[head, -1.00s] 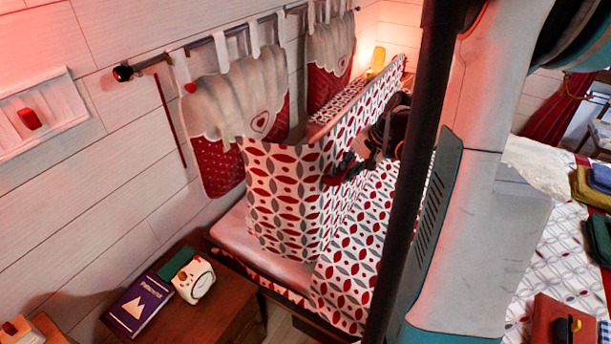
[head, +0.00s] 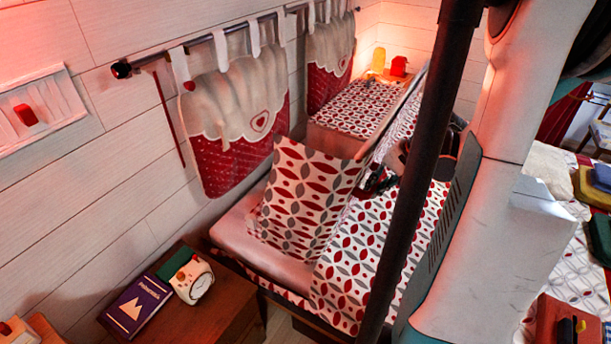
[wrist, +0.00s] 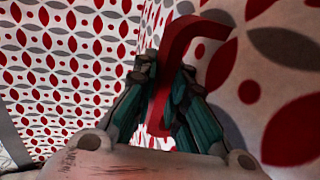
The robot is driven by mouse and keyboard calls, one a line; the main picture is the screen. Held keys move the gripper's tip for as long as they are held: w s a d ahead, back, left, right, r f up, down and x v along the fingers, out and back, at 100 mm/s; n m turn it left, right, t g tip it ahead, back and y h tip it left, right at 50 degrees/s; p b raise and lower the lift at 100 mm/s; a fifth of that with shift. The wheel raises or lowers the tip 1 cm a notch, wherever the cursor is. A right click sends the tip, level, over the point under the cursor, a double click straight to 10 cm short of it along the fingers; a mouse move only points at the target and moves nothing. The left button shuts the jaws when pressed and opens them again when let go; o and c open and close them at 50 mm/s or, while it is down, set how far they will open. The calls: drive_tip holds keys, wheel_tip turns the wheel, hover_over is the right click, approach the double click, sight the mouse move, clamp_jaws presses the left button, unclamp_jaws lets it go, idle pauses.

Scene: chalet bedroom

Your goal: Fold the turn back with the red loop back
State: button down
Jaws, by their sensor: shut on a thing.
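The turn back (head: 305,190), white cloth with red and grey leaf shapes, stands raised and slanted over the bed in the head view. My gripper (head: 376,182) is at its upper right edge, partly hidden behind a dark pole. In the wrist view my gripper (wrist: 165,85) is shut on the red loop (wrist: 187,38), which runs between the fingers and bends over above them. Patterned cloth fills both sides of that view. The loop cannot be made out clearly in the head view.
The pale mattress (head: 235,232) is bare at the near left. Curtains (head: 240,110) hang from a rod along the wall. A bedside table (head: 215,315) holds a book (head: 133,305) and a white clock (head: 193,283). A lit lamp (head: 377,60) stands behind the bed.

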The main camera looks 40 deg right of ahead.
drive_tip(key=s+d+f+b, duration=0.3)
drive_tip(key=s, duration=0.4)
drive_tip(key=shift+s+f, duration=0.2)
drive_tip(key=shift+f, duration=0.15)
drive_tip(key=c, duration=1.2)
unclamp_jaws()
